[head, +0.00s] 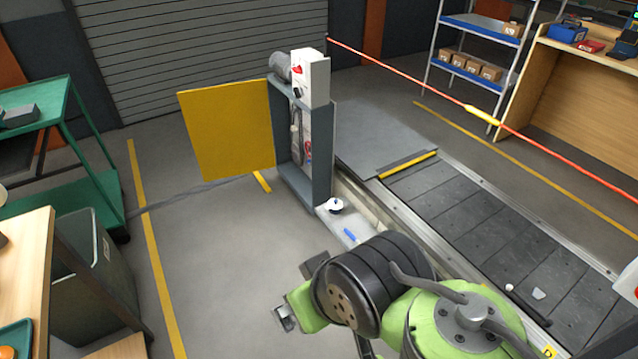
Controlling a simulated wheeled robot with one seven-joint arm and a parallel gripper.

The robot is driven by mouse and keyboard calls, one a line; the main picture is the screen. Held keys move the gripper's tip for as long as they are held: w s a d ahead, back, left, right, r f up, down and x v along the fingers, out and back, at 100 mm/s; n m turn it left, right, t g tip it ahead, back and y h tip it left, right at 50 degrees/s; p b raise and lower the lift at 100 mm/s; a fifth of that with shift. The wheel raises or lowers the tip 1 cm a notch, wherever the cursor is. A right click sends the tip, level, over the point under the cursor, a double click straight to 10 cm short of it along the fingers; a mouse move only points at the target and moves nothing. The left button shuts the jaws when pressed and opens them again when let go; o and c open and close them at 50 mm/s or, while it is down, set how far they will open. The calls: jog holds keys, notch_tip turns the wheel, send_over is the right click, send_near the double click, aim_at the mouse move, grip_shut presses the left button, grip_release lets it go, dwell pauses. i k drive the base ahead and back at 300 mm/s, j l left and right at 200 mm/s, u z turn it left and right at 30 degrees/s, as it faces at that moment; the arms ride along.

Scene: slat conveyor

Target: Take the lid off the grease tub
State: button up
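A small round white tub (334,206) with a dark knob-like spot on top stands on the light ledge beside the conveyor, near the foot of the grey cabinet. It looks like the grease tub; it is too small to tell the lid from the body. My gripper (285,318) is at the lower middle, nearer to me and apart from the tub. Its fingers are small and partly hidden by my green and black arm, so their opening is unclear. I see nothing held in it.
A blue object (350,235) lies on the ledge near the tub. The grey cabinet (322,150) has its yellow door (228,130) swung open leftward. The slatted conveyor (470,225) runs at right, with a red cord (420,84) above. Floor left of the cabinet is clear.

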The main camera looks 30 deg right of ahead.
aim_at(334, 203)
jog(key=i+z, duration=0.15)
jog(key=i, duration=0.35)
jog(key=i+j+z, duration=0.15)
jog(key=i, duration=0.35)
jog(key=i+z, duration=0.15)
jog(key=i, duration=0.35)
jog(key=i+j+z, duration=0.15)
jog(key=i, duration=0.35)
jog(key=i+l+z, duration=0.1)
jog(key=i+z, duration=0.65)
jog(key=i, duration=0.2)
